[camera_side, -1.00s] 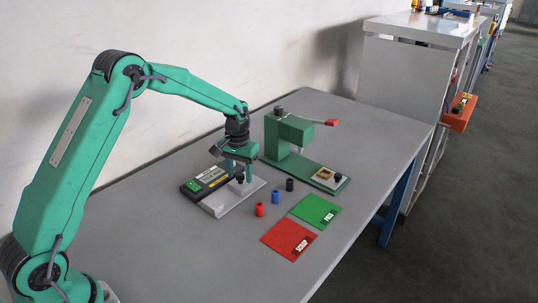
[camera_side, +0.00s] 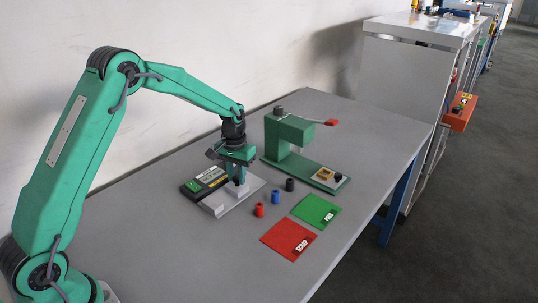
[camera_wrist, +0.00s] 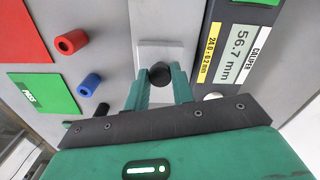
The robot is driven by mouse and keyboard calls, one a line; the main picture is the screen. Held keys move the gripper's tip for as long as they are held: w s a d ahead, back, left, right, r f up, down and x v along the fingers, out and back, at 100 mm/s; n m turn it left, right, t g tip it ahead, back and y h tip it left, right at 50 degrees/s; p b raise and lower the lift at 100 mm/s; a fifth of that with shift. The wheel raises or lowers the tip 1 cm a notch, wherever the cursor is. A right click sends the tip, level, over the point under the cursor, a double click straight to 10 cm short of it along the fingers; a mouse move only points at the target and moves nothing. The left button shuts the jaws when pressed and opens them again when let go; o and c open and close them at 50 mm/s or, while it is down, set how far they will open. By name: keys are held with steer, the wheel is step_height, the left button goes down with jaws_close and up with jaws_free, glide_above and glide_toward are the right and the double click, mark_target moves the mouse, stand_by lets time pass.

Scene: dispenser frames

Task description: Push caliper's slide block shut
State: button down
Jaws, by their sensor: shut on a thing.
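The caliper's pale slide block (camera_side: 238,189) sits on its grey base (camera_side: 218,207), and it also shows in the wrist view (camera_wrist: 160,50). A black knob (camera_wrist: 160,75) rises from the block. My gripper (camera_side: 237,180) points down over the block. In the wrist view its two green fingers (camera_wrist: 160,84) are shut on the knob from both sides. The caliper's readout box (camera_side: 205,182) stands beside the base and shows 56.7 mm in the wrist view (camera_wrist: 242,45). The fingers partly hide the block in the side view.
Red (camera_side: 259,210), blue (camera_side: 275,197) and black (camera_side: 290,184) bushings stand to the right of the caliper. A red scrap mat (camera_side: 285,238) and green pass mat (camera_side: 316,210) lie beyond them. A green press (camera_side: 285,135) stands behind. The table's near left is clear.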

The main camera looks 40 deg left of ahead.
steer(key=shift+s, duration=3.05)
steer(key=c, duration=1.2)
jaws_free()
steer(key=shift+r, duration=0.15)
step_height(320, 180, up, 8)
steer(key=shift+f, duration=0.2)
